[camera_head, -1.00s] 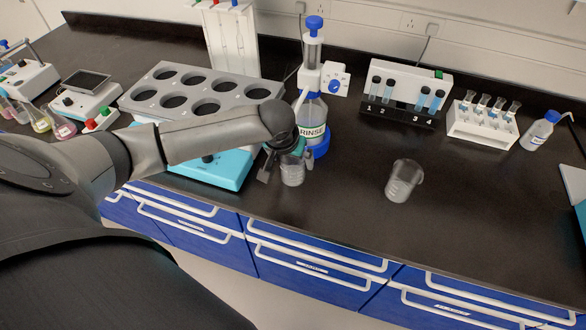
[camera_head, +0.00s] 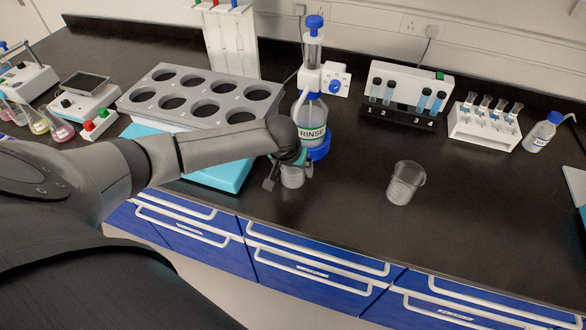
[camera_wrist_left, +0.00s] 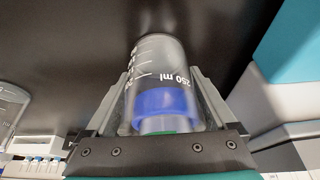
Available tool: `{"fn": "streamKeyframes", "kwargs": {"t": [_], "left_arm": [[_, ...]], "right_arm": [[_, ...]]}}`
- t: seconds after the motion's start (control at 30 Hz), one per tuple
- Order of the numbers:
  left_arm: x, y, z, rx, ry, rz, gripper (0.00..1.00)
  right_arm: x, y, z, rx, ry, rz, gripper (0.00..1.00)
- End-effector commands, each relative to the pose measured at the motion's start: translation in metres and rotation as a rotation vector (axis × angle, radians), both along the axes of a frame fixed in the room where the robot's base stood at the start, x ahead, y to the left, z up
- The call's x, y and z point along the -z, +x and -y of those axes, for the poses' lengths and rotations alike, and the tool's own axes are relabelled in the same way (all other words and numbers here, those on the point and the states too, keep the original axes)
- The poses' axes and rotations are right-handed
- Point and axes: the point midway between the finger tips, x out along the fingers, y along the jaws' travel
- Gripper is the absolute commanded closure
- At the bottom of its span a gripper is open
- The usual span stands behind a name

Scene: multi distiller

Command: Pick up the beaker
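A clear beaker (camera_head: 292,176) stands on the dark bench in front of the rinse bottle. It also shows in the left wrist view (camera_wrist_left: 160,75), with white marks reading 250 ml. My left gripper (camera_head: 290,172) is at this beaker, one finger on each side. In the head view a gap shows between the left finger and the glass, so the gripper looks open. Its fingers also flank the beaker in the left wrist view (camera_wrist_left: 163,100). The hand hides the beaker's top in the head view. A second clear beaker (camera_head: 405,183) stands apart to the right. My right gripper is not in view.
The rinse bottle (camera_head: 312,115) with its blue base is close behind the gripper. A grey block with several round holes (camera_head: 200,95) is to the left. A tube stand (camera_head: 405,95) and a white vial rack (camera_head: 485,125) are further right. The bench's front edge is near.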

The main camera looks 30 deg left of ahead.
Motion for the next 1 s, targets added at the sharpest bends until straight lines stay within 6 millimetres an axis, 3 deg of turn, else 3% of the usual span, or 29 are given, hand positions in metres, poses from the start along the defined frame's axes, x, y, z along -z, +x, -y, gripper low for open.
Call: {"fn": "streamKeyframes", "kwargs": {"t": [0.07, 0.67, 1.0], "left_arm": [[-0.0001, -0.0001, 0.0, 0.0, 0.0, 0.0, 0.2], [-0.0002, -0.0001, 0.0, 0.0, 0.0, 0.0, 0.87], [-0.0038, -0.0038, 0.0008, 0.0, -0.001, -0.001, 0.87]], "right_arm": [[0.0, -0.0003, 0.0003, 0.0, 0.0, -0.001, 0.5], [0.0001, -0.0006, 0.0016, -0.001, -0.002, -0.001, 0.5], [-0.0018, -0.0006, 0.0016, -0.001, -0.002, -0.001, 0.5]]}}
